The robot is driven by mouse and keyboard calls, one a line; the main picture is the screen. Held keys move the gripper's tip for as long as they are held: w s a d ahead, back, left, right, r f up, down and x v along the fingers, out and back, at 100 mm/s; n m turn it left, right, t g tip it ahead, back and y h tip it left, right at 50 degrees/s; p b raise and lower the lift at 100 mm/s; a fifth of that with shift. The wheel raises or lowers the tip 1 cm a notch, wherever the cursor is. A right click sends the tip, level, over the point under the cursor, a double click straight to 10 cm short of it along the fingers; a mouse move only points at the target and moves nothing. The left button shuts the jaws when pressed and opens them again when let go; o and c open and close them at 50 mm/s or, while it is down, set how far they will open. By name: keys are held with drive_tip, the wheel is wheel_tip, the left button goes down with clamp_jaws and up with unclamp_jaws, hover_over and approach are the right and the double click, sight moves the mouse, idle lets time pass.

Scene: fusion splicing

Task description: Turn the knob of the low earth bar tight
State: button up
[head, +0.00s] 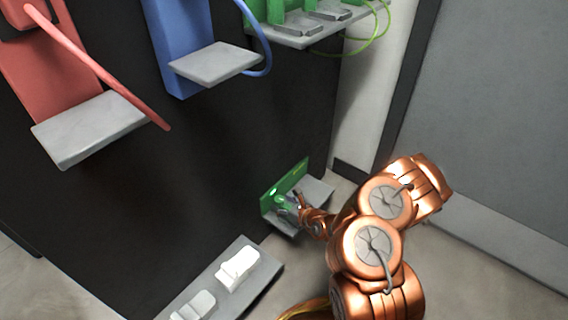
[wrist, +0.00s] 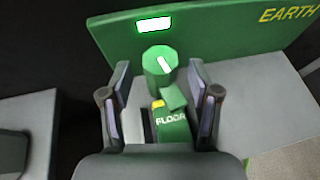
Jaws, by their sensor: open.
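The low earth bar (wrist: 240,42) is a green plate marked EARTH on a grey shelf, with a lit white-green lamp (wrist: 154,24) on it. It also shows low on the dark panel in the head view (head: 290,184). Its green knob (wrist: 160,66) carries a white pointer line. A green block marked FLOOR (wrist: 173,131) with a yellow spot sits in front of the knob. My gripper (wrist: 160,84) is open, with one finger on each side of the knob and a visible gap on both sides. In the head view my gripper (head: 292,206) partly hides the knob.
A grey shelf (head: 222,285) with white blocks stands low at the left of the bar. Above are a red unit (head: 50,70), a blue unit (head: 180,45) and a green unit (head: 300,25) with cables. A grey wall (head: 490,110) is at the right.

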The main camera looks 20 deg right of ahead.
drive_tip(key=shift+w+d+f+n+y+b, duration=0.15)
drive_tip(key=shift+n+y+b, duration=0.25)
drive_tip(key=shift+b, duration=0.25)
drive_tip(key=shift+d+n+g+y+b, duration=0.15)
drive_tip(key=shift+n+g+y+b, duration=0.7)
drive_tip(key=shift+b, duration=0.35)
drive_tip(key=shift+w+d+n+g+y, duration=0.15)
drive_tip(key=shift+n+g+y, duration=0.55)
drive_tip(key=shift+n, duration=0.2)
drive_tip(key=shift+w+d+n+g+y, duration=0.1)
drive_tip(key=shift+n+g+y, duration=0.45)
drive_tip(key=shift+n+g, duration=0.5)
drive_tip(key=shift+n, duration=0.1)
drive_tip(key=shift+w+d+n+g+y, duration=0.1)
drive_tip(key=shift+w+n+g+y, duration=0.15)
drive_tip(key=shift+n+g+y, duration=0.7)
